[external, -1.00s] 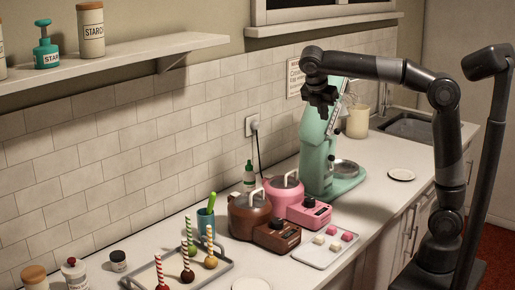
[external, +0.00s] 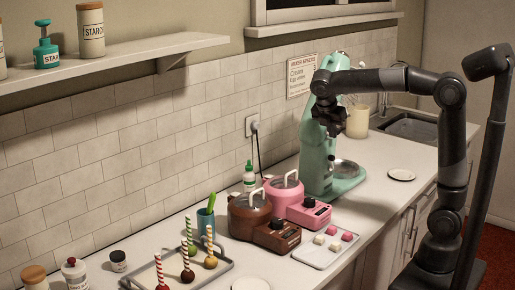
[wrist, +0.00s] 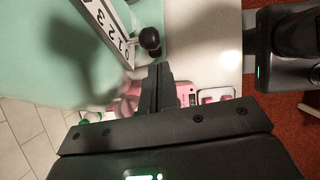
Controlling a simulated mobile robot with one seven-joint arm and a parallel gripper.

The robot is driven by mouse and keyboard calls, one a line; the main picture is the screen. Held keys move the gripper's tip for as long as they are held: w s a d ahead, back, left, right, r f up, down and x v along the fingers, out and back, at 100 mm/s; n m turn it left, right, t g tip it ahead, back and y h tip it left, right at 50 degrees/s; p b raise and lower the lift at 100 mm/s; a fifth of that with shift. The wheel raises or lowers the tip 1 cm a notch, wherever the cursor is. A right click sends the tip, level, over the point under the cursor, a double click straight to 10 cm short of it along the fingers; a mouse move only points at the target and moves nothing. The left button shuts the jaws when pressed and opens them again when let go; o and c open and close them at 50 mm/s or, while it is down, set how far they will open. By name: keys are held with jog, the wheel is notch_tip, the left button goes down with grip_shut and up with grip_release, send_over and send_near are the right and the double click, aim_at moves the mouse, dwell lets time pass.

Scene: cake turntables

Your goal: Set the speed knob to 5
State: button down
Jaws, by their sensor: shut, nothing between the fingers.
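The mint-green stand mixer (external: 315,150) stands on the counter against the tiled wall. In the wrist view, a white scale plate (wrist: 112,30) on its green side shows the digits 0, 1, 2 and 3; higher numbers are out of view. The black ball-shaped speed knob (wrist: 149,38) sits beside the plate, near the low digits; its exact setting cannot be told. My gripper (wrist: 158,72) is shut and empty, its fingertips just below the knob in the picture; contact cannot be told. In the external view my gripper (external: 335,128) is in front of the mixer head and hides the knob.
A wall sign (external: 302,76) headed with mixer speeds hangs behind the mixer. A pink melting pot (external: 288,192) and a brown one (external: 250,214) stand left of it. A tray of sweets (external: 325,252) lies in front. A white plate (external: 401,174) lies on otherwise clear counter to the right.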

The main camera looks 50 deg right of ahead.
jog(key=shift+d+r, duration=0.1)
jog(key=shift+d, duration=0.35)
jog(key=shift+r, duration=0.1)
jog(key=d+r, duration=0.1)
jog(key=r, duration=0.1)
jog(key=d+r, duration=0.2)
jog(key=shift+d+r, duration=0.1)
jog(key=shift+r, duration=0.1)
dwell(0.9)
jog(key=a+r, duration=0.8)
jog(key=shift+s+a, duration=0.2)
jog(key=shift+s, duration=0.15)
